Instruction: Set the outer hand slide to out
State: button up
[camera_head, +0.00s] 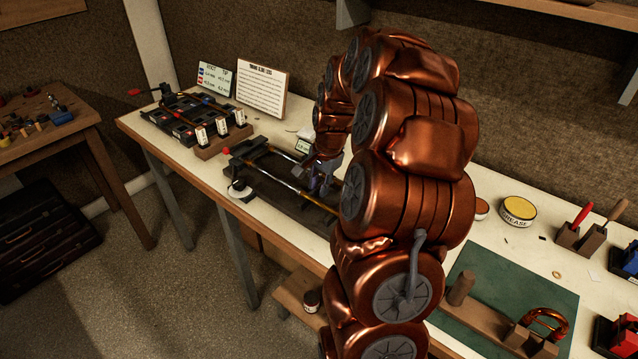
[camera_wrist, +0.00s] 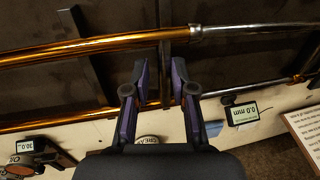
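The outer hand slide (camera_head: 300,206) is a pair of brass tubes lying in a dark fixture (camera_head: 252,184) on the bench. Silver tubing continues from it toward the upper left in the head view. In the wrist view the nearer brass tube (camera_wrist: 90,46) crosses the upper picture and meets a silver tube (camera_wrist: 255,32). The second tube (camera_wrist: 60,122) runs below, partly hidden by my gripper. My gripper (camera_wrist: 159,68) is open, with a gap between its fingertips, just short of the upper tube's picture line; contact cannot be told. In the head view my gripper (camera_head: 322,182) is over the fixture.
Two cards (camera_head: 262,89) stand behind. A dark rack (camera_head: 192,115) lies left, a grease tin (camera_head: 517,211) and green mat (camera_head: 478,281) right. My arm hides the bench's middle.

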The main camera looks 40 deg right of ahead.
jog(key=o, duration=0.3)
jog(key=shift+r, duration=0.1)
notch_tip(320, 180, up, 12)
jog(key=s, duration=0.2)
jog(key=shift+s+d+f, duration=0.15)
jog(key=shift+s+f, duration=0.05)
dwell(0.7)
